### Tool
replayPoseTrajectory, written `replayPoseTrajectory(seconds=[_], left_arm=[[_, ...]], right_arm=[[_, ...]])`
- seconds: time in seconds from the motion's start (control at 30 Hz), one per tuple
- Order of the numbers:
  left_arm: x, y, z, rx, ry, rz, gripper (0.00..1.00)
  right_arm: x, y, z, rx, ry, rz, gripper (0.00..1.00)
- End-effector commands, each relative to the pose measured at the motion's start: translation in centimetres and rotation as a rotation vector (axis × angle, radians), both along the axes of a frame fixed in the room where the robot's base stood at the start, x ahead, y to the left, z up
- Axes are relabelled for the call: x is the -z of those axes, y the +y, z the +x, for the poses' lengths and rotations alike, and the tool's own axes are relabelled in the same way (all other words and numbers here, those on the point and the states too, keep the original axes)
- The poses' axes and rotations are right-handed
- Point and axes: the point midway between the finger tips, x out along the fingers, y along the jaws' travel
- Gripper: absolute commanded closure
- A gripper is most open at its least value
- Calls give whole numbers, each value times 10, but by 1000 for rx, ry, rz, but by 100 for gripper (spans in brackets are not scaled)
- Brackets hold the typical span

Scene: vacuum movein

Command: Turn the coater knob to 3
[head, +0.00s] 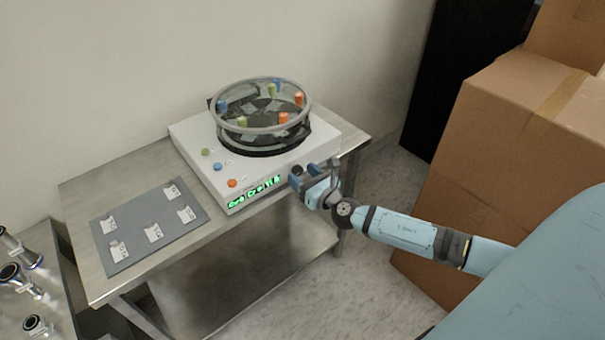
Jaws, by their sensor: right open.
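The coater (190,140) is a white box with a round glass-walled chamber (261,117) on top, on a metal table. Its front shows a green lit display (254,192). The dark coater knob (297,171) is at the right end of the front, partly hidden by my right gripper. My right gripper (307,178) is open, with its fingers at the knob. I cannot tell whether they touch it, and the knob's setting is too small to read. My left gripper is not in view.
A grey plate (130,257) with several small labelled pieces lies on the metal table (92,186), left of the coater. Metal fittings (22,270) stand at the lower left. Large cardboard boxes (500,150) stand close to my right arm. A wall is behind the table.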

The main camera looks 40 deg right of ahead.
Motion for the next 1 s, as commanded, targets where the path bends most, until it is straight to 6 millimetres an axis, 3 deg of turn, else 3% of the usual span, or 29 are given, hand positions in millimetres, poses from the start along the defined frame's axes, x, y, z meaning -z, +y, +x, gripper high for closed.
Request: replayPoseTrajectory(seconds=[0.37, 0.5, 0.6, 1.0], left_arm=[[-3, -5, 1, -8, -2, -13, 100], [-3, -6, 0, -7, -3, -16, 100], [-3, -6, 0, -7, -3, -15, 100], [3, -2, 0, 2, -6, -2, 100]], right_arm=[[0, 1, 6, -1, 0, 1, 41], [0, 1, 6, -1, 0, 1, 73], [0, 1, 6, -1, 0, 1, 90], [2, 1, 5, -1, 6, 74, 90]])
